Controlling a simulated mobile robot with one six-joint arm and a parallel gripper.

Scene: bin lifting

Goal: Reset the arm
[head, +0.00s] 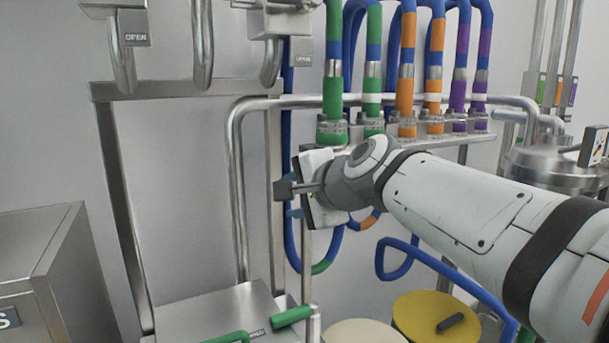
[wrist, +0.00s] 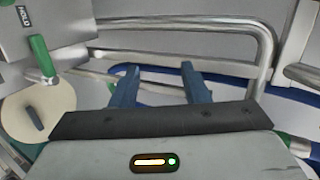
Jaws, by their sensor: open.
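My white and grey arm reaches in from the right in the head view, and my gripper (head: 284,190) is at its left end, in front of the metal pipe frame. In the wrist view my gripper (wrist: 158,84) shows two dark blue fingers spread apart with nothing between them. The gripper is open and empty. It appears apart from the pipes and hoses, though its exact distance from them is hard to tell.
Blue hoses with green, orange and purple bands (head: 405,70) hang behind my arm. A steel box (head: 215,310) with green handles, a yellow round lid (head: 432,318) and a steel vessel (head: 560,160) stand nearby. A steel cabinet (head: 40,260) is at left.

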